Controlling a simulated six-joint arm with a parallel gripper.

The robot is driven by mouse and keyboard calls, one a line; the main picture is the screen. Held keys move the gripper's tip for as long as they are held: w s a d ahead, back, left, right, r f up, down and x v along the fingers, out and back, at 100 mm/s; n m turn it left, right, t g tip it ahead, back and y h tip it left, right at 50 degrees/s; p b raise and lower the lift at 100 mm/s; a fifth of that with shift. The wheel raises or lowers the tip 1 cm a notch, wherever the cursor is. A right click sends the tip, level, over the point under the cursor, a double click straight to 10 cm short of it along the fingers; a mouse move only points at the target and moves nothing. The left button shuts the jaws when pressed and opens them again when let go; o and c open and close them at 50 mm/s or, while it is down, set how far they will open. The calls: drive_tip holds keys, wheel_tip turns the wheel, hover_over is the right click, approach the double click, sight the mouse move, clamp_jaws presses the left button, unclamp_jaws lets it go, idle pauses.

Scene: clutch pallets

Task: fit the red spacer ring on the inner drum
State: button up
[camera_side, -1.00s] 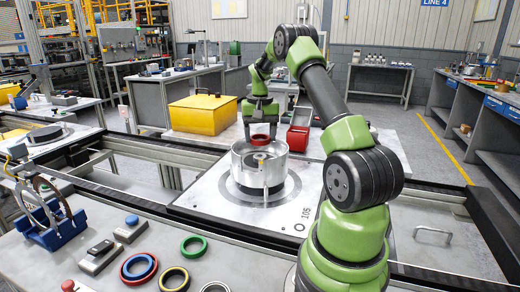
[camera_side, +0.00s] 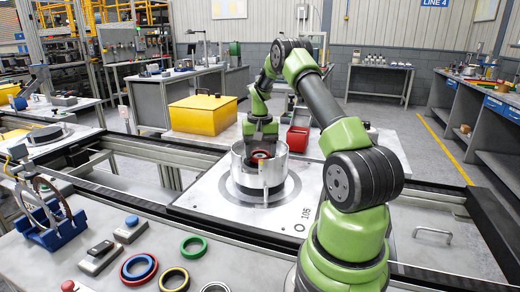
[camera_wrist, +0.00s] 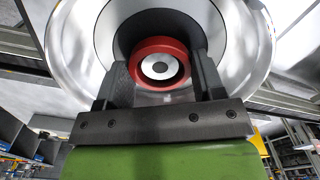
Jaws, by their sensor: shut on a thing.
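The red spacer ring (camera_side: 261,154) is gripped between the two fingers of my gripper (camera_side: 261,143). In the side view it is down inside the silver outer drum (camera_side: 258,178), below the rim. In the wrist view the red ring (camera_wrist: 160,47) shows between my dark fingers, with the inner drum's pale face and dark centre (camera_wrist: 160,68) seen through its opening. I cannot tell whether the ring is around the inner drum or just above it. The outer drum's wall surrounds the fingers.
The drum stands on a light pallet plate (camera_side: 205,195) marked 105. A yellow box (camera_side: 203,113) and red bin (camera_side: 298,138) stand behind.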

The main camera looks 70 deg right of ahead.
drive_tip(key=o, duration=0.9)
wheel_tip(320, 180, up, 13)
drive_tip(key=w+a+r+n+t, duration=0.1)
drive_tip(key=w+a+r+n, duration=0.15)
drive_tip(key=a+r, duration=0.5)
drive_tip(key=s+a+r+n+t, duration=0.1)
drive_tip(key=a+r+n+t, duration=0.1)
drive_tip(key=a, duration=0.9)
drive_tip(key=s+a+f+n+t+y, duration=0.1)
drive_tip(key=s+a+n+t, duration=0.1)
drive_tip(key=s+a, duration=0.4)
drive_tip(key=s+a+f+n+t+y, duration=0.1)
drive_tip(key=s+a+n+t, duration=0.1)
drive_tip(key=s+a, duration=0.4)
drive_tip(key=a, duration=0.3)
drive_tip(key=shift+a+f, duration=0.15)
drive_tip(key=shift+f, duration=0.1)
